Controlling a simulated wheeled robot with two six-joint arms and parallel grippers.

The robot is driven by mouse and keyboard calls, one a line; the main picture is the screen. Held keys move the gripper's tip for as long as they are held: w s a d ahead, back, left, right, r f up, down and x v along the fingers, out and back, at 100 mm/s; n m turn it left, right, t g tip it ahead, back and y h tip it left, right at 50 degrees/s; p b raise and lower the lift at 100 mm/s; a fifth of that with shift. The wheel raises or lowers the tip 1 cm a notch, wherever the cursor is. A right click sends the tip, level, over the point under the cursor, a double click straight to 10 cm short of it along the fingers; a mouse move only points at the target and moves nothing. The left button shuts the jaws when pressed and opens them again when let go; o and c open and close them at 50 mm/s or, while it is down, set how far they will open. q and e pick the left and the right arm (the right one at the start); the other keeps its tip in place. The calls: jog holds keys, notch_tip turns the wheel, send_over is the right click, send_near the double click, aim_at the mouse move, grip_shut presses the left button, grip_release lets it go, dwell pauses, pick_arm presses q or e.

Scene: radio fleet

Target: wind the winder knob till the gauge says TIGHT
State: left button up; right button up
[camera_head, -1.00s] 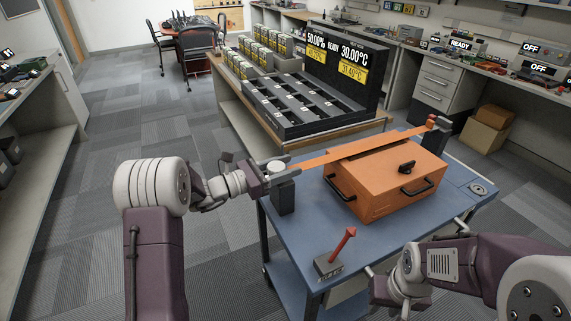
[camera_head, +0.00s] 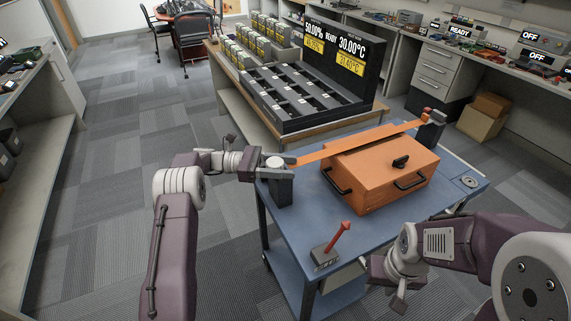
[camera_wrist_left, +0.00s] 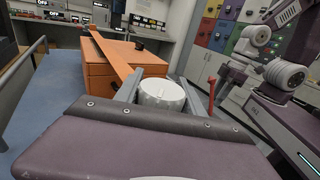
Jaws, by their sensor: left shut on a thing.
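The winder knob (camera_head: 275,162) is a white round cap on a dark post at the cart's left corner. My left gripper (camera_head: 282,164) is shut on it. In the left wrist view the knob (camera_wrist_left: 161,93) sits between the two fingers, with a raised mark on its top. An orange strap (camera_head: 345,146) runs from the winder across the orange case (camera_head: 380,170) to a dark post (camera_head: 430,127) at the far right. My right gripper (camera_head: 383,284) is open and empty near the cart's front edge. I see no readable gauge face.
The blue cart top (camera_head: 290,222) also holds a red lever on a grey base (camera_head: 325,255) at the front and a small round disc (camera_head: 469,182) at the right. A bench with a black rack (camera_head: 300,95) stands behind. Open floor lies left.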

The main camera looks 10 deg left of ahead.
dwell(0.4)
pick_arm(q)
jog(key=o, duration=1.4)
jog(key=shift+c, duration=0.2)
jog(key=a, duration=0.9)
jog(key=shift+b, duration=0.3)
jog(key=shift+s, duration=0.1)
